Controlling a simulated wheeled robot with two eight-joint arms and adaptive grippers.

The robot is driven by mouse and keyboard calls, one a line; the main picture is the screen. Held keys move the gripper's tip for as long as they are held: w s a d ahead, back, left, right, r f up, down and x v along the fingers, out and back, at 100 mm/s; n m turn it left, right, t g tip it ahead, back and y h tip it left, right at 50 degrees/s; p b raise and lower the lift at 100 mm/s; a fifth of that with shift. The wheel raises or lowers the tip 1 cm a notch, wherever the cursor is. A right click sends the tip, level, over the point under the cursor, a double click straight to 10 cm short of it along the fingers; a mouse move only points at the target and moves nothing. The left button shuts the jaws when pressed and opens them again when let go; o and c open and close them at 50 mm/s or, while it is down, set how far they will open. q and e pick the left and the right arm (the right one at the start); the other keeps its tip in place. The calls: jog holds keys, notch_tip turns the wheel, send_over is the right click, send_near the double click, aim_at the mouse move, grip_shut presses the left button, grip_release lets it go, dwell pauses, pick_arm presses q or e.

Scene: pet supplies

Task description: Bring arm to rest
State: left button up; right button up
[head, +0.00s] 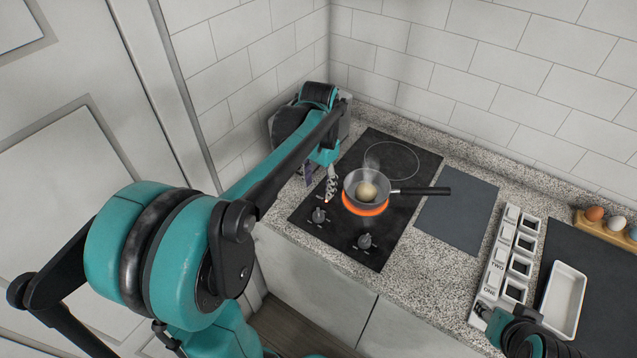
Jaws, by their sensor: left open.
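My left arm reaches from the lower left over the counter to the cooktop. My left gripper (331,187) is open and empty, just left of the pan, above the front-left part of the cooktop near a knob. A grey frying pan (352,181) stands on the glowing orange burner (364,209), its black handle (425,190) pointing right. A pale round food item (366,191) lies in it, with faint steam above.
The black cooktop (405,165) has two knobs, left (319,215) and right (364,241), and an empty back burner ring. A dark mat (455,212) lies to its right. Labelled white containers (497,265), a white tray (564,300) and an egg holder (610,226) stand farther right.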

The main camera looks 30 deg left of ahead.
dwell(0.5)
pick_arm(q)
jog(key=s+d+f+n+t, duration=0.1)
jog(key=s+d+n+t, duration=0.1)
jog(key=s+d+t, duration=0.5)
jog(key=s+d, duration=0.3)
jog(key=s, duration=0.2)
jog(key=shift+d+f+b, duration=0.2)
jog(key=shift+d+b, duration=0.05)
jog(key=shift+b, duration=0.15)
